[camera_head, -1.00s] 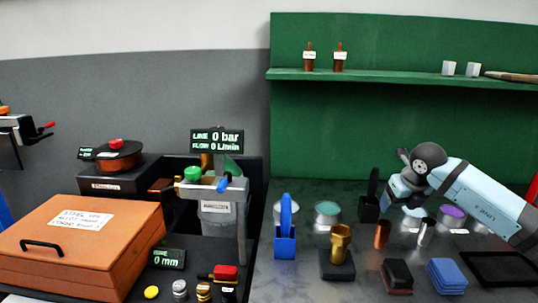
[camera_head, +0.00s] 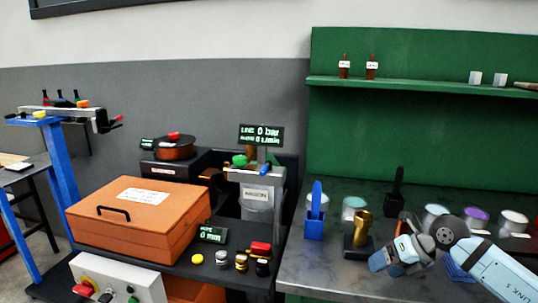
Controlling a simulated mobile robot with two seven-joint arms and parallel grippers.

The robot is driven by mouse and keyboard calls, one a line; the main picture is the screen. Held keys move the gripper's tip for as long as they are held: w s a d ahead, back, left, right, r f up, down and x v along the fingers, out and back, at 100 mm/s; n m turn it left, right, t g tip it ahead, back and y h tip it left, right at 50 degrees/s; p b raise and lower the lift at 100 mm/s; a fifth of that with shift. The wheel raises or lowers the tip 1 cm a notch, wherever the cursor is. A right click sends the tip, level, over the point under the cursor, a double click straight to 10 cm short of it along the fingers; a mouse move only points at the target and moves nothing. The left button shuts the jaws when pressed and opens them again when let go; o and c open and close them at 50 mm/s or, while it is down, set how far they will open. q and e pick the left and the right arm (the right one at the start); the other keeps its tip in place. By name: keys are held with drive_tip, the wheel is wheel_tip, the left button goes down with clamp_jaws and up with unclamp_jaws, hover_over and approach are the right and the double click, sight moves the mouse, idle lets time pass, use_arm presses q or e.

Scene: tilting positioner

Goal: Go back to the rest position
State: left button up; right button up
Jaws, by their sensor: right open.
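My right gripper (camera_head: 384,266) is in the lower right of the head view, at the end of my light blue and grey arm. It is open, over the grey metal bench top (camera_head: 315,270), and I see nothing held in it. It is just right of and in front of the brass fitting (camera_head: 362,228) on its dark block. The arm hides part of a blue stack (camera_head: 455,270) behind it. My left gripper is not in view.
A blue holder (camera_head: 314,225), a black holder (camera_head: 395,195) and several round tins stand on the bench. Left are an orange case (camera_head: 140,220), a pressure display (camera_head: 261,136) and a control box (camera_head: 118,280). A green shelf (camera_head: 420,87) is behind. A blue stand (camera_head: 62,180) is far left.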

drive_tip(key=s+a+f+m+t+y, duration=0.3)
drive_tip(key=s+a+m+t+y, duration=0.4)
drive_tip(key=s+a+m+y, duration=0.55)
drive_tip(key=s+d+f+m+h, duration=0.3)
drive_tip(key=s+f+m+h, duration=1.35)
drive_tip(key=f+m, duration=0.45)
use_arm(q)
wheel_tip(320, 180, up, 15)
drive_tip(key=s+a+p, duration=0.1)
drive_tip(key=p, duration=1.7)
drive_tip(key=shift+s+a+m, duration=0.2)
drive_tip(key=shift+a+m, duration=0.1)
use_arm(e)
wheel_tip(320, 180, up, 15)
drive_tip(key=s+d+m, duration=0.1)
drive_tip(key=shift+s, duration=0.4)
